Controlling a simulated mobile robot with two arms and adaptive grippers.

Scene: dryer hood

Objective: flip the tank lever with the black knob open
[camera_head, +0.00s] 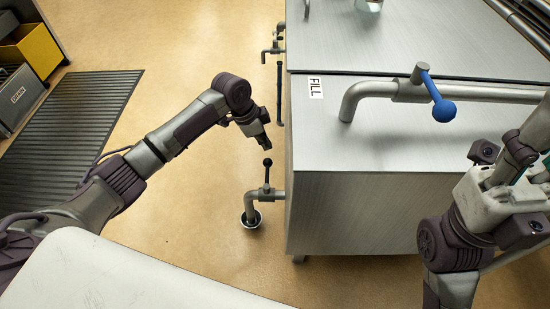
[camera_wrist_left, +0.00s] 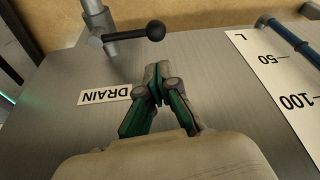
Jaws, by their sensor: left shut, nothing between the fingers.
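The tank lever with the black knob (camera_head: 267,162) stands up from a bent pipe low on the tank's left side in the head view. In the left wrist view the black knob (camera_wrist_left: 155,30) is at the upper middle, on a thin rod joined to the pipe fitting. My left gripper (camera_head: 266,146) is just above the knob in the head view. In the left wrist view the gripper (camera_wrist_left: 157,72) is shut and empty, its fingertips apart from the knob. My right gripper (camera_head: 540,158) is partly visible at the right edge; its fingers are unclear.
The metal tank (camera_head: 350,215) fills the right side. A blue-knobbed lever (camera_head: 443,110) sits on the upper pipe beside a FILL label (camera_head: 315,88). A DRAIN label (camera_wrist_left: 105,93) and a scale strip (camera_wrist_left: 285,75) are on the tank face. A floor drain (camera_head: 251,219) lies under the pipe.

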